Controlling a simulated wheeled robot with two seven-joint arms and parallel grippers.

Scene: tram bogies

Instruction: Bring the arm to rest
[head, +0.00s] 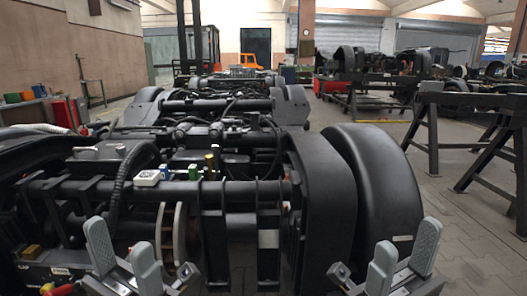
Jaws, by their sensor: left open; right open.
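My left gripper (124,247) is at the bottom left, its two grey fingers apart with nothing between them. It is in front of the near tram bogie (228,190). My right gripper (404,256) is at the bottom right, its fingers also apart and empty. The arms behind both grippers are mostly out of the frame.
On the bogie stand a white box (147,178) and small blue, green and brass-coloured pieces. Black trestles (475,140) stand at the right. A shelf (40,108) with coloured items is at the left. Paved floor (440,205) lies open right of the wheel.

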